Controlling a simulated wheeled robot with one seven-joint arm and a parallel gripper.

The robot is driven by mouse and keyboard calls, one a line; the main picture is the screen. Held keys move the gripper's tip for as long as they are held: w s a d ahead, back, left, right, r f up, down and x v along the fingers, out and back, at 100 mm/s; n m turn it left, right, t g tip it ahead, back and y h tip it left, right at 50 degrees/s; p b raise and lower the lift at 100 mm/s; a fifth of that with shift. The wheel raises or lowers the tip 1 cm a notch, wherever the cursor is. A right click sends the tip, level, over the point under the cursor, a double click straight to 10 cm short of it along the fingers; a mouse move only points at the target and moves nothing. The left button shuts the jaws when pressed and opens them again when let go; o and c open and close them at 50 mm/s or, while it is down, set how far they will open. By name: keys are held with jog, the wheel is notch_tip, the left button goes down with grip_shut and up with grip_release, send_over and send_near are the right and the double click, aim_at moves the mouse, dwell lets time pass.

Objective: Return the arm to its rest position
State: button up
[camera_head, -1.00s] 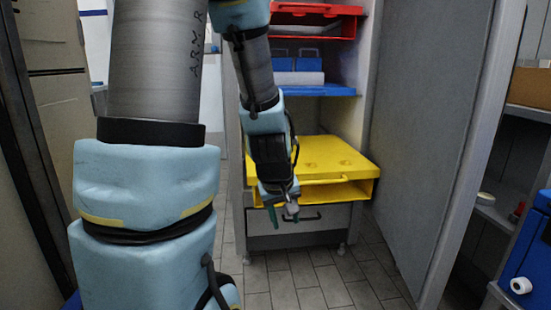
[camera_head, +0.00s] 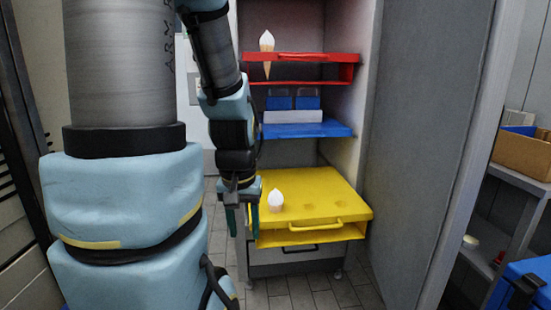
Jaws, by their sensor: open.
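My gripper (camera_head: 242,228) hangs with its fingers pointing down at the left front of the yellow holder (camera_head: 318,200). Its two greenish fingers stand apart with nothing seen between them. A white-topped cone (camera_head: 276,200) stands in the yellow holder, just right of my gripper. Another cone (camera_head: 267,42), with a white top and a tan body, stands upright in the red holder (camera_head: 310,70) higher up. My arm fills the left side of the view and hides what lies behind it.
A blue shelf (camera_head: 318,130) with blue and white items sits between the red and yellow holders. A grey cabinet door (camera_head: 425,150) stands open at right. Beyond it are a cardboard box (camera_head: 524,152) and a blue box (camera_head: 522,287). Tiled floor (camera_head: 305,293) shows below.

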notch_tip(320, 180, up, 14)
jog(key=p, duration=1.2)
jog(key=shift+r, duration=0.2)
